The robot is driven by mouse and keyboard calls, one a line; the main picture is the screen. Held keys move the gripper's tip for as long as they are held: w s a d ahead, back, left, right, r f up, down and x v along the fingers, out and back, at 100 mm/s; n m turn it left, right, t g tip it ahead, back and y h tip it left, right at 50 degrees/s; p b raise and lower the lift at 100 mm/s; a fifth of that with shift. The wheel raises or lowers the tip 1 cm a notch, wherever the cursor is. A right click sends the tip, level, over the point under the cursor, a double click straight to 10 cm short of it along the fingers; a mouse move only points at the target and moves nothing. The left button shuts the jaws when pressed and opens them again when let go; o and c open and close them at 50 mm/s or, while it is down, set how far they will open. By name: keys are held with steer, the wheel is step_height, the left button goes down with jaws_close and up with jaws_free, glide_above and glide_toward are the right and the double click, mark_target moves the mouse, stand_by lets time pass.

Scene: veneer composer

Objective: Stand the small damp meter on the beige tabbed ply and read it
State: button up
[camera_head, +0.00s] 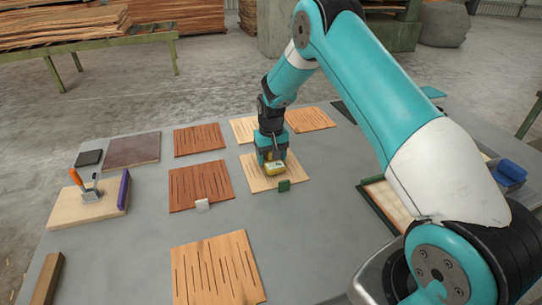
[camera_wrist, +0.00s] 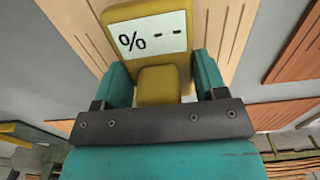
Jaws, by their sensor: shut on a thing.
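The small damp meter (camera_head: 275,168) is yellow with a pale display. In the wrist view the meter (camera_wrist: 154,80) shows "% - -" on its display, with no number. My gripper (camera_head: 271,156) points down and is shut on the meter, one finger on each side. The beige ply (camera_head: 257,182) with slits and a dark green tab (camera_head: 284,186) on its near edge lies directly below the meter. I cannot tell whether the meter's foot touches the ply. The ply also shows behind the meter in the wrist view (camera_wrist: 75,22).
A red-brown ply (camera_head: 184,190) with a white tab (camera_head: 202,205) lies to the left. Untabbed plies lie behind and in front (camera_head: 216,268). A wooden board (camera_head: 80,209) with an orange-handled tool is at far left. The grey table (camera_head: 145,235) is clear between them.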

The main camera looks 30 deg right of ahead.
steer(key=shift+f, duration=0.45)
steer(key=o, duration=1.1)
step_height(320, 180, up, 7)
steer(key=p, duration=0.4)
